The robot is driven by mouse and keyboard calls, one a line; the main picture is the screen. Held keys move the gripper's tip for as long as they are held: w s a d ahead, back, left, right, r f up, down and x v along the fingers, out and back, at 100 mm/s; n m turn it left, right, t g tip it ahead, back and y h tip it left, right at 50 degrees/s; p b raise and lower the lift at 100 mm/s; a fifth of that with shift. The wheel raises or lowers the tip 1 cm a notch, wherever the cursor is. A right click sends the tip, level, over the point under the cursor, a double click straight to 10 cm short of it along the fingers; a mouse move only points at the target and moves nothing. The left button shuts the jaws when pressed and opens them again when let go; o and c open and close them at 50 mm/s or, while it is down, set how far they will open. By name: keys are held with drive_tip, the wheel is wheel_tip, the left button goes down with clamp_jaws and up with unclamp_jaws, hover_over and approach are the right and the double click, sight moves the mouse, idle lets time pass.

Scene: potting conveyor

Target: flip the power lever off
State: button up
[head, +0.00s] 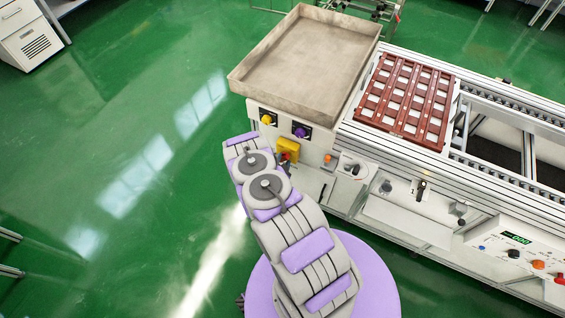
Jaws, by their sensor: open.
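A yellow switch block (288,149) with a small red-orange handle sits on the white end panel below the tray; it looks like the power lever, but no label is readable. The handle's position is too small to tell, and my arm is close to its left. A small dark lever (422,188) also stands on the conveyor's front side. My arm reaches up from the bottom and ends, as seen, left of the panel. My gripper's fingers do not show; they are hidden or out of frame.
A yellow knob (267,118) and a purple knob (300,132) sit above the switch block. A grey tray (306,55) and a red-brown pot rack (406,98) lie on the conveyor. A control box (513,253) is at lower right.

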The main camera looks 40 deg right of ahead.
clamp_jaws()
idle(0.4)
drive_tip(key=shift+a, duration=0.1)
drive_tip(key=shift+w+n+g, duration=0.1)
drive_tip(key=shift+n+g, duration=0.6)
drive_tip(key=shift+n, duration=0.3)
drive_tip(key=n+g, duration=0.1)
drive_tip(key=n, duration=0.1)
drive_tip(key=shift+w+a+n+g+h, duration=0.2)
drive_tip(key=shift+n+g+h, duration=0.1)
drive_tip(key=shift+g+h, duration=0.1)
drive_tip(key=shift+w+a+n+g+h, duration=0.15)
drive_tip(key=shift+n+g+h, duration=0.4)
drive_tip(key=shift+n, duration=0.65)
drive_tip(key=shift+w+d+n+g+h, duration=0.1)
drive_tip(key=shift+w+n+g+h, duration=0.2)
drive_tip(key=shift+n+g, duration=0.7)
drive_tip(key=shift+n, duration=0.3)
